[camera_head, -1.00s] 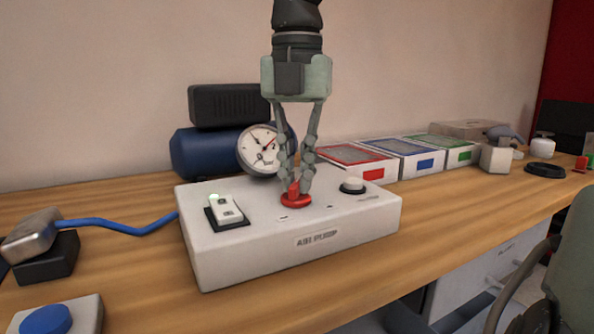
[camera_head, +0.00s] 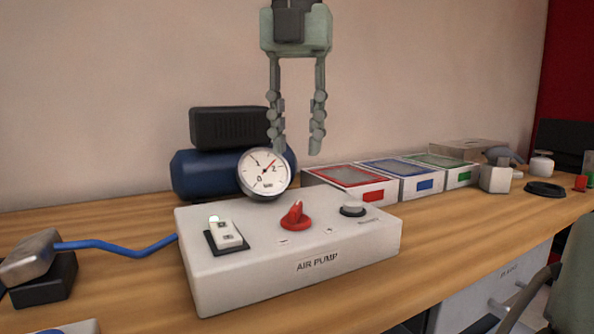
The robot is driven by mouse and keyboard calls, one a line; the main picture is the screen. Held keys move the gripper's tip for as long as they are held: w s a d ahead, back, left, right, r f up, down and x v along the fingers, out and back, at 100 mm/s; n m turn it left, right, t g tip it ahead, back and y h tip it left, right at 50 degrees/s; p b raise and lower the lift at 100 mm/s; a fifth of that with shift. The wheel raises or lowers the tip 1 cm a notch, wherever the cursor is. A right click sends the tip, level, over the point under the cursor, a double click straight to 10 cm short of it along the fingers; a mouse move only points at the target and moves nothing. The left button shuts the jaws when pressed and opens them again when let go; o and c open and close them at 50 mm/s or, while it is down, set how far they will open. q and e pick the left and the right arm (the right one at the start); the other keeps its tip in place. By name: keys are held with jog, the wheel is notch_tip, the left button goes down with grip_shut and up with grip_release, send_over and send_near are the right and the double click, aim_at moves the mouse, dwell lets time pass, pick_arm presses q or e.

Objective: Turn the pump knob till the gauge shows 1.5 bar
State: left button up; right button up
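The white air pump box (camera_head: 250,278) stands on the wooden table. Its red pump knob (camera_head: 295,220) is on the top face, with its pointer ridge upright and nothing touching it. The round gauge (camera_head: 264,174) stands behind the box; its red needle points up and right, between the 1 and 2 marks, and the exact reading is too small to tell. My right gripper (camera_head: 297,150) hangs above and behind the knob, open and empty, fingers pointing down. My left gripper is not in view.
A white rocker switch (camera_head: 227,233) with a lit green lamp and a grey-white button (camera_head: 353,209) flank the knob. A blue tank (camera_head: 205,175) under a black block stands behind. Several colour-marked boxes (camera_head: 375,191) stand to the right. A blue cable (camera_head: 118,249) runs left.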

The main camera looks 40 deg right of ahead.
jog(key=shift+r, duration=1.7)
